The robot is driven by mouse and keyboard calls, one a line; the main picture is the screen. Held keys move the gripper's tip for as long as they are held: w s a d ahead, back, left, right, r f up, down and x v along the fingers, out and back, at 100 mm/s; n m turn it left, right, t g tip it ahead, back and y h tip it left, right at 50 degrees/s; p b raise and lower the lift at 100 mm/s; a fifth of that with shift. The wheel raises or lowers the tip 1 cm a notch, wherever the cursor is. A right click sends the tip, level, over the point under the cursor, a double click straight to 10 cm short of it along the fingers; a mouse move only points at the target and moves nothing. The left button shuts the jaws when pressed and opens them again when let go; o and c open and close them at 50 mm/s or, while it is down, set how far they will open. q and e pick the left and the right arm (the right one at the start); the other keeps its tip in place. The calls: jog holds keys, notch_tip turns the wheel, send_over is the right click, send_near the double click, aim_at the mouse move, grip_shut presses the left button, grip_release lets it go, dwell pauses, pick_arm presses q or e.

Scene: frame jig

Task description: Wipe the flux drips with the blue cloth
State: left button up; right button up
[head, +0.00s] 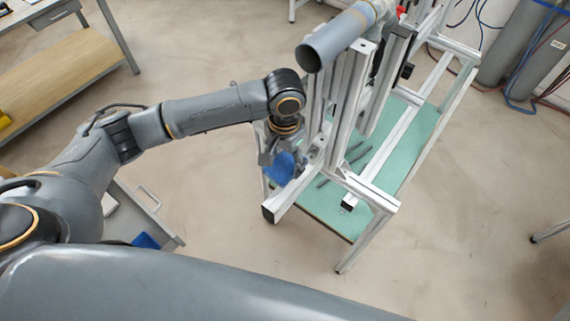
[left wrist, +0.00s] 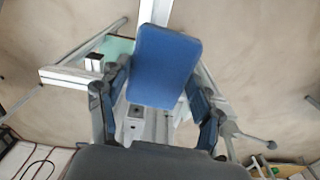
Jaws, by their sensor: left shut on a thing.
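The blue cloth (head: 279,167) is held in my left gripper (head: 272,150) beside the near left end of the aluminium frame (head: 345,95). In the left wrist view the cloth (left wrist: 165,65) is a flat blue pad between the two fingers (left wrist: 155,95), which are shut on it. Several dark strips (head: 340,165) lie on the green top (head: 415,130) under the frame; I cannot tell what they are. I cannot make out any flux drips. The cloth and gripper hide part of the frame. My right gripper is not in view.
Upright aluminium posts stand just right of my left gripper. A grey cylinder (head: 335,40) reaches over the frame's top. An open grey drawer (head: 150,205) with a blue item (head: 145,241) is at lower left. A wooden-shelved bench (head: 65,75) stands at upper left. Floor between is clear.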

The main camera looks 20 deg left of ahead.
pick_arm(q)
jog(key=shift+r, duration=0.95)
jog(key=shift+r, duration=1.5)
